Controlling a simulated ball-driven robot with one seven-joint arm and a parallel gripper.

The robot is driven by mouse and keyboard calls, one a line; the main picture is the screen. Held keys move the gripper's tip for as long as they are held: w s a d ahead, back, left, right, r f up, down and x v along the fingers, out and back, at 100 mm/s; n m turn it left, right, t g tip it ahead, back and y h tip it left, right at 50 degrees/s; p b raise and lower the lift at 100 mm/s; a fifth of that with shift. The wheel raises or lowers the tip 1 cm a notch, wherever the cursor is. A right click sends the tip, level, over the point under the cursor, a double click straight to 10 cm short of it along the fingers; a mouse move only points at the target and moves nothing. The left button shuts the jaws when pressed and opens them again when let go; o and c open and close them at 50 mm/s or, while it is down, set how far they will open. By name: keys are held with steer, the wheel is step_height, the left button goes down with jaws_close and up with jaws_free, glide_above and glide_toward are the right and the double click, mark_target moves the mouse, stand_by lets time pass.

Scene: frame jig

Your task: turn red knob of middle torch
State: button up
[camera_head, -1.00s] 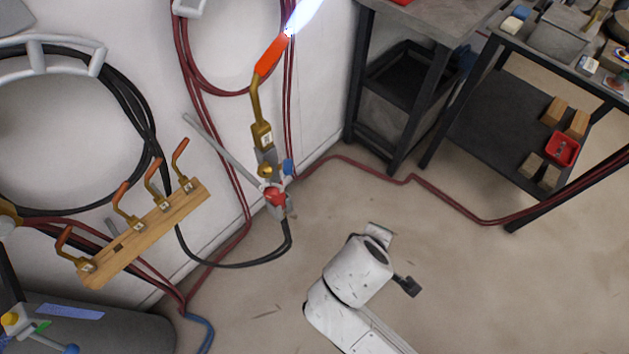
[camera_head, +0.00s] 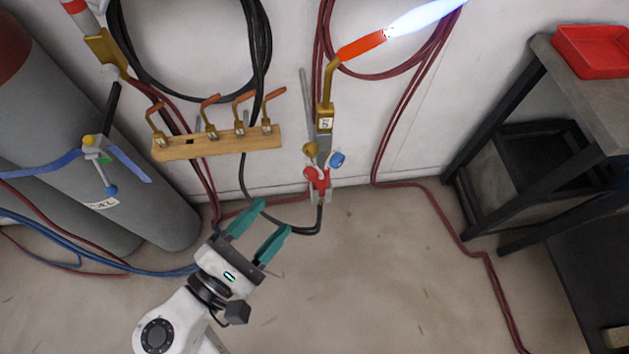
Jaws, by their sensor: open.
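The lit torch (camera_head: 324,118) hangs upright on the wall bracket near the picture's middle. Its tip glows orange and a blue-white flame points up to the right. At its lower end are a red knob (camera_head: 311,174), a blue knob (camera_head: 337,159) and a brass part (camera_head: 310,149). My gripper (camera_head: 276,215) is open and empty, with teal fingers pointing up and to the right. It is below and left of the red knob, apart from it in the picture. The depth between them is hard to tell.
A wooden rack (camera_head: 217,142) with several brass nozzles is left of the torch. Grey cylinders (camera_head: 140,190) stand at the left. A dark metal table (camera_head: 560,85) with a red tray (camera_head: 596,52) is at the right.

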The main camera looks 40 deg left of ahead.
mark_target(308, 177)
steer(key=w, duration=0.9)
steer(key=shift+w+a+p, duration=0.3)
steer(key=shift+a, duration=0.05)
steer(key=shift+c, duration=0.4)
jaws_close()
